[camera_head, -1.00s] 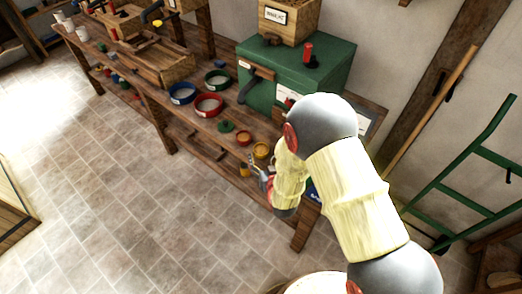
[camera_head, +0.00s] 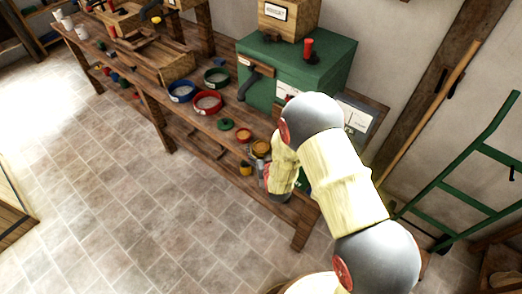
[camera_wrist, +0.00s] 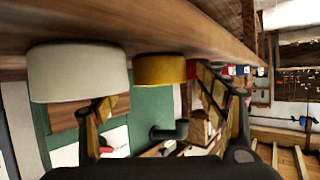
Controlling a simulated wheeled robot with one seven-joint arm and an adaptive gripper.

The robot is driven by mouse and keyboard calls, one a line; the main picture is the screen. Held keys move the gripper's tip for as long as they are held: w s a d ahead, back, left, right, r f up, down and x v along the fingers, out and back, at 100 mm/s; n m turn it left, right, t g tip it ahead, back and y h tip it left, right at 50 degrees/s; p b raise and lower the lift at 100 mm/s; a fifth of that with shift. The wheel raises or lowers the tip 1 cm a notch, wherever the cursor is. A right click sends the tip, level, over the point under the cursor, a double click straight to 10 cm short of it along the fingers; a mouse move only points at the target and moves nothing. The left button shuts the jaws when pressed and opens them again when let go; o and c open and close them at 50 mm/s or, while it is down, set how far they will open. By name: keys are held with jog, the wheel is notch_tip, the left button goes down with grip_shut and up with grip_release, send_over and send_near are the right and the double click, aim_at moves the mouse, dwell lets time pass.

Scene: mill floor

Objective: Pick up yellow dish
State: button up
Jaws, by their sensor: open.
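The yellow dish (camera_head: 261,147) stands on the wooden bench near its right end, partly covered by my gripper in the head view. In the wrist view the picture is turned over, and the yellow dish (camera_wrist: 160,70) shows as a short round tub against the bench top, between my two fingers. My gripper (camera_wrist: 155,90) is open, with one finger to each side of the dish. I cannot tell whether either finger touches it. In the head view my gripper (camera_head: 264,162) is small and mostly hidden by my arm.
A pale grey dish (camera_wrist: 77,72) sits close beside the left finger. A green machine (camera_head: 300,70) stands behind.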

aim_at(262, 144)
jog(key=shift+c, duration=1.3)
jog(key=c, duration=1)
jog(key=shift+c, duration=0.2)
jog(key=shift+r, duration=0.15)
jog(key=shift+r, duration=0.25)
notch_tip(262, 144, up, 2)
jog(key=shift+w+r+p, duration=0.1)
jog(key=shift+r+p, duration=0.1)
jog(key=shift+p, duration=0.4)
jog(key=a+r+p+v, duration=0.1)
jog(key=v, duration=0.7)
jog(key=w+a+r+p+v, duration=0.1)
jog(key=r+v, duration=0.1)
jog(key=v, duration=0.6)
jog(key=shift+s+r+p, duration=0.25)
jog(key=shift+s+p, duration=0.05)
jog(key=shift+p, duration=0.05)
